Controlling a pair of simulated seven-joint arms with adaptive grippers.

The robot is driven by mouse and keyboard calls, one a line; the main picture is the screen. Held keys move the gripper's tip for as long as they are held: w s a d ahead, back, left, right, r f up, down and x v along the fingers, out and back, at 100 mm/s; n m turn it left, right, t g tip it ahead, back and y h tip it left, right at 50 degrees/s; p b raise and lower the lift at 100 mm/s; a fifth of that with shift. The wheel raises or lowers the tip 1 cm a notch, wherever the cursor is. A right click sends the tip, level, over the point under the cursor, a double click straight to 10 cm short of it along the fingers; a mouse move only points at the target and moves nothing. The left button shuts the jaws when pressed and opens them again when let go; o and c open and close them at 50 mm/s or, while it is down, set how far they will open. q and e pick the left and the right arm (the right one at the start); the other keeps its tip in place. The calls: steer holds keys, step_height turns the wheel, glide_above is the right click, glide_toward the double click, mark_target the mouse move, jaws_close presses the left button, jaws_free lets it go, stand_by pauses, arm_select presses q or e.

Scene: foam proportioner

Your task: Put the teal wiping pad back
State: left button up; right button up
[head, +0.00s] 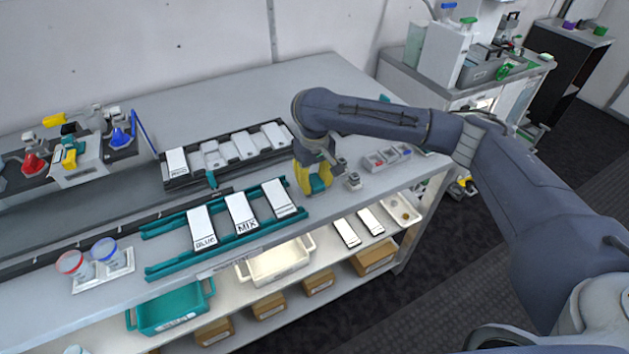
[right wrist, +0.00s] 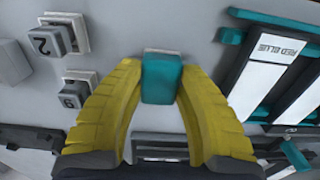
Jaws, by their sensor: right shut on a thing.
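The teal wiping pad (head: 317,185) is between the yellow fingers of my right gripper (head: 313,182), over the right part of the grey worktop. In the right wrist view the pad (right wrist: 161,80) is a small teal block, and the fingertips of my right gripper (right wrist: 160,70) are closed on its two sides. A pale edge shows just past the pad's far end; I cannot tell whether it is part of the pad or a holder under it. I cannot tell whether the pad touches the worktop. My left gripper is not in view.
A teal rack (head: 148,232) with labelled white cards lies left of the gripper. A dark tray (head: 175,183) with white pieces stands behind it. Small numbered blocks (right wrist: 52,40) sit close by. Small grey bins (head: 387,157) stand to the right. The worktop's back is clear.

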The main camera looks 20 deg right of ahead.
mark_target(314, 180)
steer(key=o, duration=1.1)
steer(key=shift+o, duration=0.2)
step_height(314, 180, up, 12)
steer(key=shift+r, duration=0.15)
